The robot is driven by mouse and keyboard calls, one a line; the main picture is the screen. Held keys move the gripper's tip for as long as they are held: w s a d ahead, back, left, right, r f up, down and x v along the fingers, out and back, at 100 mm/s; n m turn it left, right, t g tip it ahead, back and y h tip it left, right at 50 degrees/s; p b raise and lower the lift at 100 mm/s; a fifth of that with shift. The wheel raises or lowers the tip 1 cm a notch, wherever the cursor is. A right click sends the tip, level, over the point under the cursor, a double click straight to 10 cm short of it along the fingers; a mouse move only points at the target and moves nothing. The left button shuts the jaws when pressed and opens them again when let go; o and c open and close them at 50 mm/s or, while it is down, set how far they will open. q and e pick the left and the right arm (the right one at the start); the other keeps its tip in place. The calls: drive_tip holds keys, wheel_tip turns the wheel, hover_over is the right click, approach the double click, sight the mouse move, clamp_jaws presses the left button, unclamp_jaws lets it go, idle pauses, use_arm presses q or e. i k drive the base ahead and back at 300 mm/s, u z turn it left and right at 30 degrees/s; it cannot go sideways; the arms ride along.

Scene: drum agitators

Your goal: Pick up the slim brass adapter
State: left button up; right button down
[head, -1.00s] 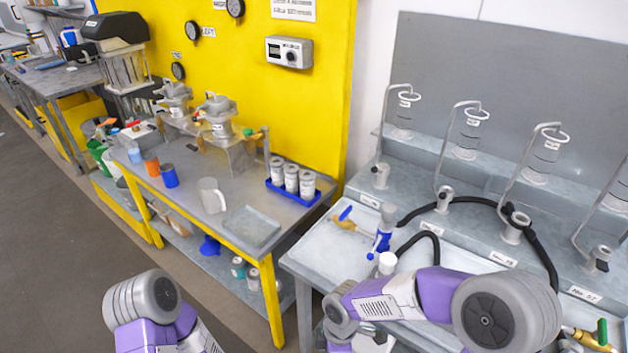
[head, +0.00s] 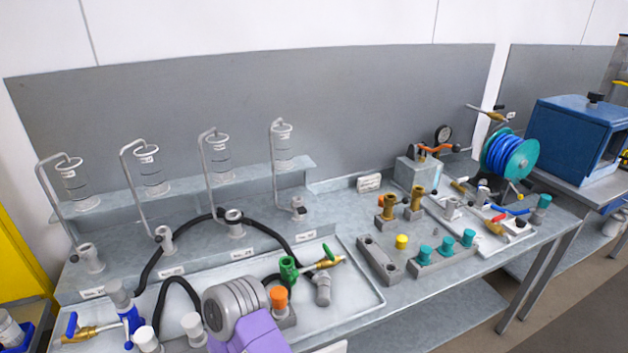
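Two upright brass fittings stand in small holders on the right half of the bench. One brass fitting (head: 388,207) is on the left, and the other brass fitting (head: 417,198) is just right of it and looks slightly narrower. I cannot tell for certain which is the slim brass adapter. Neither is held. Neither of my grippers is in view; only a purple and grey part of my arm shows at the bottom, left of centre.
A grey block with teal caps (head: 446,250) and a yellow cap (head: 402,241) stand in front of the fittings. A green-handled valve (head: 290,268) lies in the tray (head: 350,290) to the left. A hose reel (head: 508,155) stands at the right. Bench edge space before the blocks is clear.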

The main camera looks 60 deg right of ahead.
sight(416, 201)
drive_tip(key=z, duration=2.7)
